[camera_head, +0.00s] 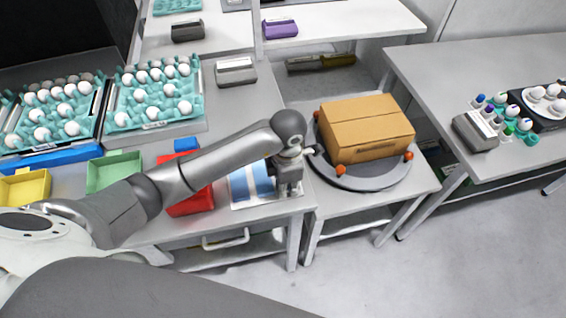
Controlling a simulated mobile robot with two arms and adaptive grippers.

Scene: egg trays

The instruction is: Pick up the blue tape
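Blue strips that look like the blue tape (240,184) lie on a white sheet or shallow tray (245,203) near the front right corner of the left table. My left gripper (289,190) points down at the right edge of this sheet, just right of the blue strips. It is small and dark here, and I cannot tell whether its fingers are open or whether they touch anything. The arm hides part of the area behind the blue strips. My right gripper is not in view.
A red bin (190,204), a green bin (115,174) and a yellow bin (25,187) stand left of the sheet. Egg trays (125,117) with several white eggs are behind. A cardboard box (365,128) sits on a round grey platform (365,180) to the right.

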